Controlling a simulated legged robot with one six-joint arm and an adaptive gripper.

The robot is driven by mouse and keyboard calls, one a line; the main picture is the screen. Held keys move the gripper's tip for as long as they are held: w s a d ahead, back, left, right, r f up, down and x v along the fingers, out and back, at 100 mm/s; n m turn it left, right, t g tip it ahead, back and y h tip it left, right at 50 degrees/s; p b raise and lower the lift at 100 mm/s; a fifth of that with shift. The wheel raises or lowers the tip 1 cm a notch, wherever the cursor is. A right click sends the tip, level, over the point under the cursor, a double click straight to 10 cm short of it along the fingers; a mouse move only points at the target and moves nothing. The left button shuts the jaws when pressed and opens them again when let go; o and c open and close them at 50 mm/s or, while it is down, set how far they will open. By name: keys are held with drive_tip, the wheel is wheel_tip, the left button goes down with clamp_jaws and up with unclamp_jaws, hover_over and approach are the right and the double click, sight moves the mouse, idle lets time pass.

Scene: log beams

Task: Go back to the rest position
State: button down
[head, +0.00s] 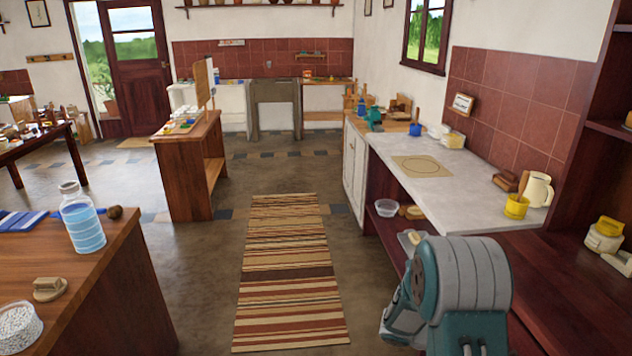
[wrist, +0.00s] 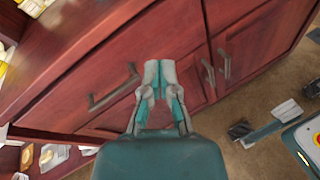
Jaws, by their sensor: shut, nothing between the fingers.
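My gripper (wrist: 160,75) shows in the wrist view, its two fingers together and empty. It points toward dark red wooden cabinet fronts (wrist: 255,25) with metal handles; I cannot tell how far off they are. In the head view my arm (head: 455,290) is at the lower right, beside the counter's near end. The gripper's fingertips cannot be made out there.
A pale counter (head: 465,185) runs along the right wall, with a cream jug (head: 538,190) and yellow pot (head: 516,207) near my arm. A wooden table (head: 120,290) stands at left with a bottle (head: 82,222). The striped rug (head: 288,270) between them is clear.

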drive_tip(key=s+a+r+m+t+y, duration=0.5)
drive_tip(key=s+a+r+y, duration=0.2)
drive_tip(key=a+r, duration=0.3)
drive_tip(key=s+a+r+m+t+y, duration=0.5)
drive_tip(key=s+a+r+y, duration=0.2)
drive_tip(key=a, duration=0.7)
drive_tip(key=v, duration=0.4)
drive_tip(key=shift+s, duration=0.15)
